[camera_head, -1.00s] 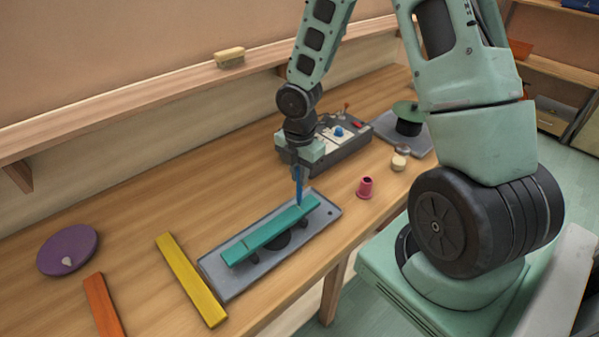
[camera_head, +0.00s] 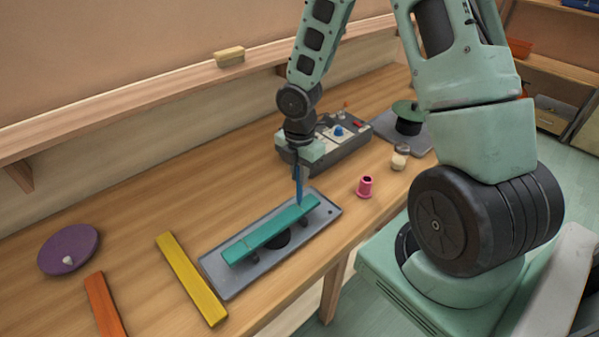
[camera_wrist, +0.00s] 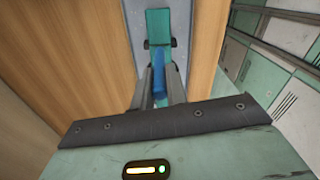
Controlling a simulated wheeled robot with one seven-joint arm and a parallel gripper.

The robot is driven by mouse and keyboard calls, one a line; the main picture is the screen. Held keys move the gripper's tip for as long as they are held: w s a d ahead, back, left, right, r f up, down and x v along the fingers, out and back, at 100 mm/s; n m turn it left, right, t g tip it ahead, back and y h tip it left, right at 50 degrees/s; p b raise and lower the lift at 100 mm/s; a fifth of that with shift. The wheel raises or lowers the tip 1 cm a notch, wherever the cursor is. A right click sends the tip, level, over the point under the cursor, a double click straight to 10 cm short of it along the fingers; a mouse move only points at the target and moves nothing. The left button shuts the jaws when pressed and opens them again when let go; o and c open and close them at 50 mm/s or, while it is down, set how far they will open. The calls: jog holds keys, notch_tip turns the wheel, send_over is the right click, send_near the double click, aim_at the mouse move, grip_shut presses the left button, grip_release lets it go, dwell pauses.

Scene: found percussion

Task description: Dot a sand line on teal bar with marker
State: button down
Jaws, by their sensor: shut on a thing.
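The teal bar (camera_head: 268,232) rests on small dark supports above a grey tray (camera_head: 229,285) on the wooden table. It also shows in the wrist view (camera_wrist: 158,24), running away from my gripper. My gripper (camera_head: 299,173) is shut on a blue marker (camera_head: 299,190), which points down. The marker's lower end is at or just above the right end of the teal bar; I cannot tell whether it touches. In the wrist view the marker (camera_wrist: 159,78) sits between both fingers. A thin dark line crosses the bar near its left end. No sand-coloured dots are clear.
A yellow bar (camera_head: 191,279) and an orange bar (camera_head: 104,306) lie left of the tray, with a purple disc (camera_head: 68,249) beyond. A pink cup-like piece (camera_head: 365,187), a small jar (camera_head: 399,158) and a grey control box (camera_head: 345,150) stand to the right. A shelf runs along the wall.

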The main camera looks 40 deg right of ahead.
jog(key=shift+f+b, duration=0.4)
jog(key=shift+f, duration=0.2)
dwell(0.4)
dwell(0.4)
notch_tip(320, 180, up, 7)
jog(key=p, duration=0.7)
jog(key=shift+r, duration=0.1)
